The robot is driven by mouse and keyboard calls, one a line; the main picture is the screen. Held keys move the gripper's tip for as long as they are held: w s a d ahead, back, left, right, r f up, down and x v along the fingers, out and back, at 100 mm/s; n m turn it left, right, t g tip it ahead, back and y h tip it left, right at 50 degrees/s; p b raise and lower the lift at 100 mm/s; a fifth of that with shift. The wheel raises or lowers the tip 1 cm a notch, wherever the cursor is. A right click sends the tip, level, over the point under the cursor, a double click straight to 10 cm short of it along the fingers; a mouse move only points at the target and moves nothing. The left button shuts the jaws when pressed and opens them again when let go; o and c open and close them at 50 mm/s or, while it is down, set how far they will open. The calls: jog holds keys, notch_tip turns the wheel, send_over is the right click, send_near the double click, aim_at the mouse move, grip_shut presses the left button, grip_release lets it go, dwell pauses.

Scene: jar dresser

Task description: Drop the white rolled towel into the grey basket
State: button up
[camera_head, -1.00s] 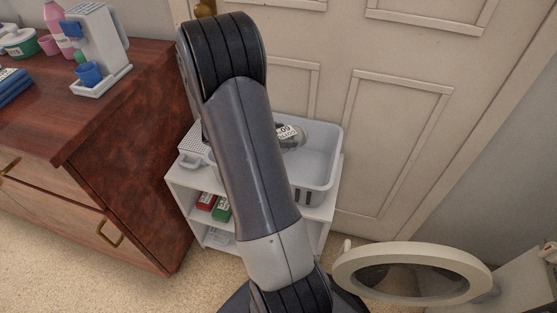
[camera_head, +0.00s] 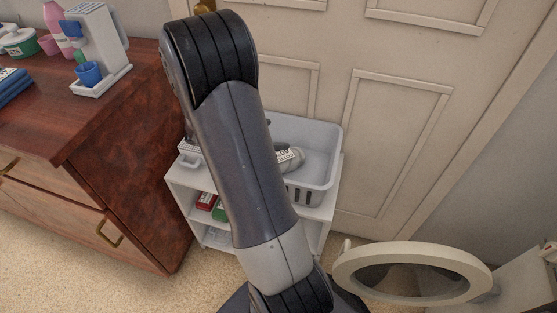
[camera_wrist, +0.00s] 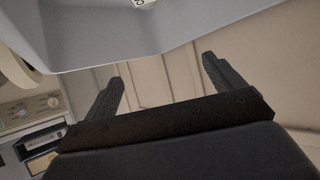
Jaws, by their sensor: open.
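The grey basket (camera_head: 322,150) stands on top of a white shelf unit in the head view. A pale, rounded thing with a printed label (camera_head: 290,158) shows inside its outline, partly behind my arm; it looks like the white rolled towel, but I cannot be sure. In the wrist view my gripper (camera_wrist: 162,70) is open, with nothing between its fingers. A smooth grey wall, seemingly the basket (camera_wrist: 90,35), crosses the top of that view, with a scrap of label (camera_wrist: 142,3) at the upper edge. My arm hides my gripper in the head view.
The white shelf unit (camera_head: 314,212) holds red and green boxes below. A wooden dresser (camera_head: 120,150) with a white dispenser (camera_head: 100,50) stands at left. A panelled door (camera_head: 400,150) is behind, and a toilet seat (camera_head: 412,290) is at lower right.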

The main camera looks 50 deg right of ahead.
jog(key=v, duration=0.6)
jog(key=shift+a+r, duration=0.2)
jog(key=shift+a, duration=0.1)
jog(key=shift+d, duration=0.1)
jog(key=x, duration=1.1)
jog(key=shift+w+r, duration=0.15)
jog(key=shift+r, duration=2.55)
